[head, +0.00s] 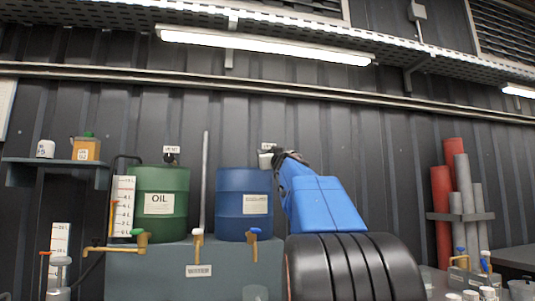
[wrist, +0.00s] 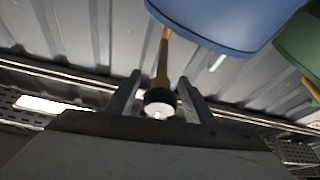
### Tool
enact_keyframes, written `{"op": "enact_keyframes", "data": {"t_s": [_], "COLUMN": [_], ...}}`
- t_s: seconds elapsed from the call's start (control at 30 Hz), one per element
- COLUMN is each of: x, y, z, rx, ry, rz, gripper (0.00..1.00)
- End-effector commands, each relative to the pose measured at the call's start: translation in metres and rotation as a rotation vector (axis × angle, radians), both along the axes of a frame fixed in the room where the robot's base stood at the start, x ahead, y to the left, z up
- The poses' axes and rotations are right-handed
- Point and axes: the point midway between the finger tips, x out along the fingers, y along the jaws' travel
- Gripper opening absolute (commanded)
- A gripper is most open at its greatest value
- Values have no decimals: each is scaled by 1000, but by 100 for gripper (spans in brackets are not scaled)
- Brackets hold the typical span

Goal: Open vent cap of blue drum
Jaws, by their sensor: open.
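The blue drum (head: 230,204) stands on a grey bench, right of the green drum (head: 150,177). In the wrist view the blue drum (wrist: 225,22) fills the top, with the green drum (wrist: 300,42) at the right edge. A black cap (wrist: 155,97) with a pale end sits on a tan stem (wrist: 163,58) beside the blue drum; I take it for the vent cap. My gripper (wrist: 157,92) is open, one finger on each side of the cap. I cannot tell whether they touch it. In the head view my gripper (head: 272,158) is above the blue drum, and my arm hides part of that area.
The bench (head: 190,272) carries taps along its front. A shelf (head: 55,163) with a small orange can (head: 86,149) is at left. Red and grey cylinders (head: 460,195) stand in a rack at right. A ribbed dark wall is behind.

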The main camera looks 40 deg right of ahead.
Motion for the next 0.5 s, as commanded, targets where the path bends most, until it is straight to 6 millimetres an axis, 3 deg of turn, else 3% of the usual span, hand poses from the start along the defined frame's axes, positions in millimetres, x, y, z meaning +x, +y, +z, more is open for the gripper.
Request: {"op": "enact_keyframes", "data": {"t_s": [0.37, 0.5], "x": [4, 4], "y": [-2, -2], "z": [1, 1], "rx": [1, 1], "ry": [0, 0], "rz": [0, 0], "gripper": [48, 15]}}
